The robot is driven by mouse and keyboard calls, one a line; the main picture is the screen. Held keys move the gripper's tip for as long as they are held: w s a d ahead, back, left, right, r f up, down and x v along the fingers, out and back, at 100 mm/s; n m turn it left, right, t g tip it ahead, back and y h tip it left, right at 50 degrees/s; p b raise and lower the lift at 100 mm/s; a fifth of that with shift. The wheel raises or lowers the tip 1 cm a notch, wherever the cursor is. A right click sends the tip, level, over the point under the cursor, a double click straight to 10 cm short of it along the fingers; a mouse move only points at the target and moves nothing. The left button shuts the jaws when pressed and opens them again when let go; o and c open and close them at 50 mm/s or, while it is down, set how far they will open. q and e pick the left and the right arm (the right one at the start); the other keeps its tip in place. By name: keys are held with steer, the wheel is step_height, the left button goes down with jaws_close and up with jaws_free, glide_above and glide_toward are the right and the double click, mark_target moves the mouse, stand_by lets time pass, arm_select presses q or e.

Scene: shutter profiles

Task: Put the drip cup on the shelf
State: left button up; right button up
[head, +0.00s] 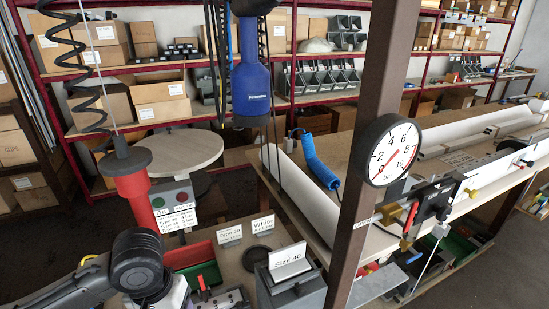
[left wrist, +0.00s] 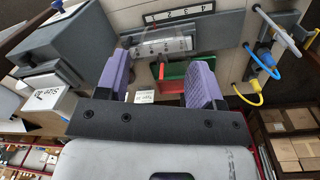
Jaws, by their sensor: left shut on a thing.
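My left gripper (left wrist: 164,75) shows in the left wrist view with two purple fingers apart. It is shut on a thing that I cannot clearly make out. A clear, glassy shape (left wrist: 166,46) shows at or just beyond the fingertips; I cannot tell whether it is the drip cup. In the head view my left arm comes in at the lower left, and its fingers are hidden. Shelves in red-framed racks (head: 300,98) stand along the back, with boxes and grey bins on them. I cannot tell which shelf is the task's. My right gripper is not in view.
A dark post (head: 369,130) with a pressure gauge (head: 391,152) stands in front of the long bench. A red tool (head: 131,177) and a blue tool (head: 250,80) hang overhead. A red bin (head: 189,255), a Size 40 box (head: 290,280) and a round table (head: 180,150) are nearby.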

arm_select(q)
steer(key=s+r+p, duration=0.2)
steer(key=r+p, duration=1.2)
steer(key=r, duration=0.2)
steer(key=s+r+p, duration=0.2)
steer(key=r+p, duration=1.2)
steer(key=r, duration=0.2)
steer(key=s+f, duration=0.4)
steer(key=f, duration=0.1)
steer(key=shift+f, duration=0.4)
